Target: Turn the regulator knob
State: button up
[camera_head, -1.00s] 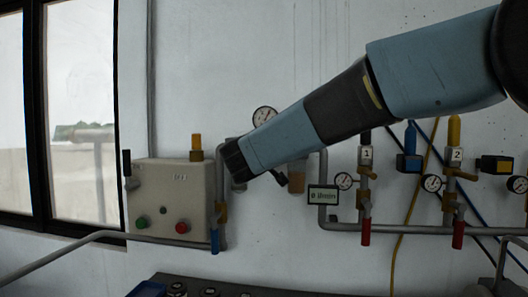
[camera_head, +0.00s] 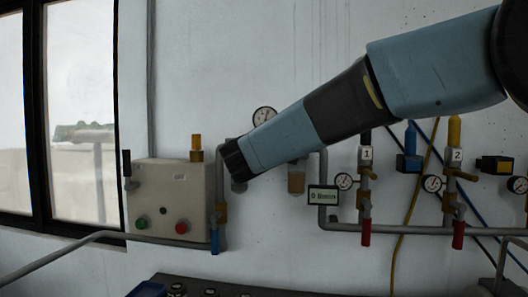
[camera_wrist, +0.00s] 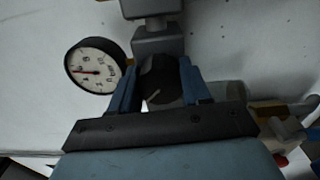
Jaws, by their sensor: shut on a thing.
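The regulator knob (camera_wrist: 161,82) is dark with a pale line on its face. In the wrist view it sits between the two blue fingers of my gripper (camera_wrist: 158,66), which is shut on it from both sides. A round white gauge with a red needle (camera_wrist: 95,66) is just left of the fingers; a gauge also shows above my wrist in the head view (camera_head: 264,115). In the head view my dark wrist end hides the knob and the fingers.
A beige control box (camera_head: 172,200) with green and red buttons is left of my wrist. A small display (camera_head: 323,195) hangs to the right, its reading blurred. Pipes with red-handled valves (camera_head: 366,232) and gauges run further right. A grey rail (camera_head: 70,244) crosses low.

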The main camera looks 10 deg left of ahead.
jog(key=shift+f+n, duration=0.3)
jog(key=shift+f, duration=0.05)
jog(key=o, duration=0.7)
jog(key=shift+d, duration=0.1)
jog(key=o, duration=0.3)
jog(key=shift+r, duration=0.2)
jog(key=s, duration=0.9)
jog(key=s+a, duration=0.1)
jog(key=s, duration=0.3)
jog(key=shift+s+a, duration=0.1)
jog(key=shift+s, duration=0.3)
